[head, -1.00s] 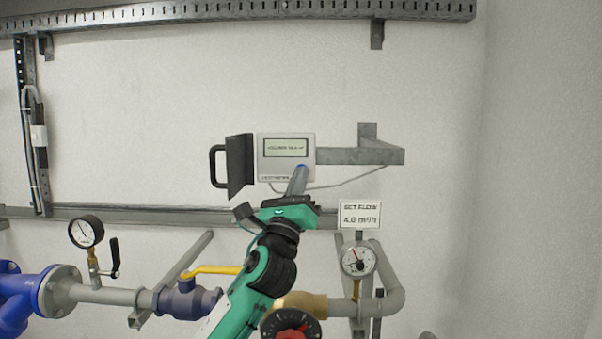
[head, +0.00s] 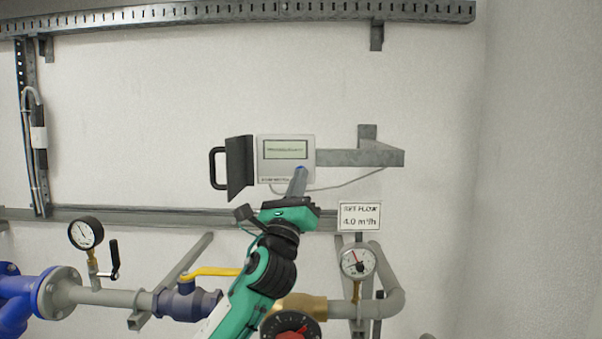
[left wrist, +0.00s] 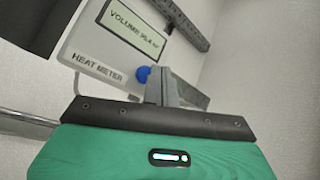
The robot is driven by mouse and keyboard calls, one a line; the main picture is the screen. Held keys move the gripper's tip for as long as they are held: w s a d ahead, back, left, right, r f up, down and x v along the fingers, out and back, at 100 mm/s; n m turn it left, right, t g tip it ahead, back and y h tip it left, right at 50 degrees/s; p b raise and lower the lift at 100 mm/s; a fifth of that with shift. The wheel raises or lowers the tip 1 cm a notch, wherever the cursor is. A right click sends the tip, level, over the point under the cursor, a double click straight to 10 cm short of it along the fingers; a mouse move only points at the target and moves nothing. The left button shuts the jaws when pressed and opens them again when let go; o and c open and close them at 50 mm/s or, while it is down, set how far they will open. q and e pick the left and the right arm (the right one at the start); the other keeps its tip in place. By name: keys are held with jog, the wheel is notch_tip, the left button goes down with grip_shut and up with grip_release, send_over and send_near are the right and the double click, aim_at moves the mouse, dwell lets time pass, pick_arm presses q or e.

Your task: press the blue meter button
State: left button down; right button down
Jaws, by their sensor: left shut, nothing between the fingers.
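The heat meter (head: 263,150) is a pale box on the wall with a lit display; in the left wrist view (left wrist: 92,62) the display reads a volume. The round blue button (left wrist: 143,74) is on the meter's front, right of the "HEAT METER" label. My right gripper is not in view.
A dark open cover with a handle (head: 238,167) stands at the meter's left. A steel bracket (head: 360,157) extends right. Below are pipes, a yellow-handled valve (head: 212,271), a gauge (head: 357,262) and a "SET FLOW 4.0 m³/h" sign (head: 360,216).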

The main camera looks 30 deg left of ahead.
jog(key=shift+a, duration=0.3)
pick_arm(q)
jog(key=shift+w, duration=0.1)
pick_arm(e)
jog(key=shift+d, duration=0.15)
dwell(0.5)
pick_arm(q)
jog(key=shift+w+a, duration=0.2)
jog(key=shift+w, duration=0.05)
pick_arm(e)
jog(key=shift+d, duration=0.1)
pick_arm(q)
jog(key=shift+w+a, duration=0.2)
jog(key=shift+w, duration=0.15)
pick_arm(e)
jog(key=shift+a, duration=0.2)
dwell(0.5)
pick_arm(q)
jog(key=shift+s, duration=0.15)
jog(key=shift+s+d, duration=0.4)
jog(key=shift+s, duration=0.15)
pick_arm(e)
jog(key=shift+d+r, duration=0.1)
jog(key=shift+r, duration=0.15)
